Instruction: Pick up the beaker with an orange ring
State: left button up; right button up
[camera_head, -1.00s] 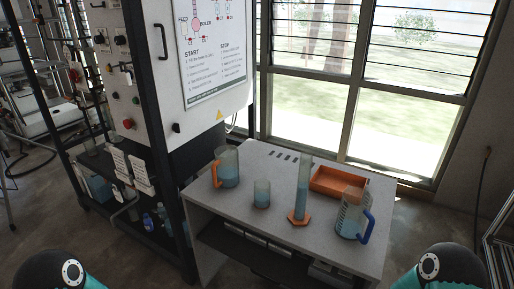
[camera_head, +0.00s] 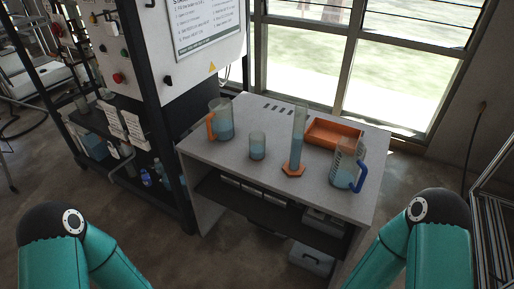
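On the grey table (camera_head: 225,159) stand several clear vessels with bluish liquid. At the left is a wide jug (camera_head: 226,119) with an orange handle on its left side. To its right stands a small plain beaker (camera_head: 257,147). A tall cylinder (camera_head: 298,135) rises from an orange six-sided foot. At the right is a clear jug (camera_head: 344,170) with a blue handle. I cannot make out an orange ring around a beaker at this size. My two teal arms show at the bottom left and bottom right, well short of the table; neither gripper is in view.
An orange tray (camera_head: 333,133) lies at the back right of the table. A dark-framed control cabinet (camera_head: 203,75) stands close to the table's left side. A grey case (camera_head: 312,259) is below. Windows are behind; the floor in front is clear.

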aim_at(257, 138)
jog(key=z, duration=0.15)
jog(key=k, duration=0.35)
jog(key=u, duration=0.95)
jog(key=i, duration=1.7)
jog(key=z, duration=0.75)
jog(key=k, duration=0.8)
jog(key=z, duration=0.15)
jog(key=i, duration=0.65)
jog(key=u, duration=0.05)
